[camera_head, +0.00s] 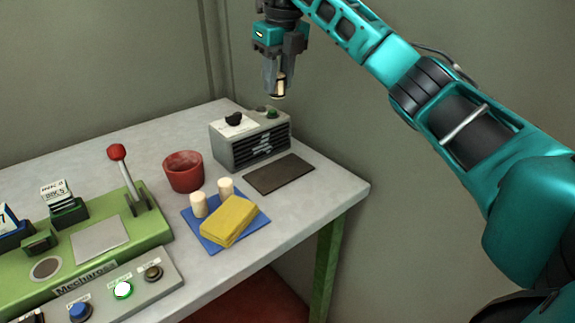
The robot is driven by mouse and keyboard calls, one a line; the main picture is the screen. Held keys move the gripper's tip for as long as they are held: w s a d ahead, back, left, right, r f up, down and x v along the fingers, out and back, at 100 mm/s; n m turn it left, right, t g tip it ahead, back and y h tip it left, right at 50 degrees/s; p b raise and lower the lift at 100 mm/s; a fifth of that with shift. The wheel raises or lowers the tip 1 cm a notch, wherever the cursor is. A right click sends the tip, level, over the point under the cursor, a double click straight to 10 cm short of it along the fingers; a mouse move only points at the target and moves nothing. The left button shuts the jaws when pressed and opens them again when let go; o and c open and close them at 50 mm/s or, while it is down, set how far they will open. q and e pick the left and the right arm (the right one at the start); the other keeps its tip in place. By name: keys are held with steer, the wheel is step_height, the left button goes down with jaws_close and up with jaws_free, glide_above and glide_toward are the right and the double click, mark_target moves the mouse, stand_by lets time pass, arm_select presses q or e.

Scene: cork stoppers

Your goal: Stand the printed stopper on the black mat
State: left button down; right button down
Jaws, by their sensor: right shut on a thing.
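My right gripper (276,92) hangs in the air near the top middle, pointing down, above and behind the grey box. It is shut on a small pale stopper (280,87) with a dark lower edge; the fingers partly hide it, and no print can be made out. Two other pale stoppers, a front one (199,205) and a rear one (226,187), stand upright on a blue mat (206,242). My left gripper is out of view.
The grey box (250,141) with a vented front stands beside the black mat. The table's right edge is near the black mat.

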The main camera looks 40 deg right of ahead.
step_height(320, 180, down, 14)
steer(key=shift+f+b, duration=0.1)
steer(key=shift+b, duration=0.75)
step_height(320, 180, down, 4)
steer(key=shift+f, duration=0.4)
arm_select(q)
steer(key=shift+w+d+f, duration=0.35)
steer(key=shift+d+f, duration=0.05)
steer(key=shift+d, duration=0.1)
arm_select(e)
steer(key=shift+f+b, duration=0.15)
steer(key=shift+b, duration=0.15)
steer(key=c, duration=0.8)
jaws_free()
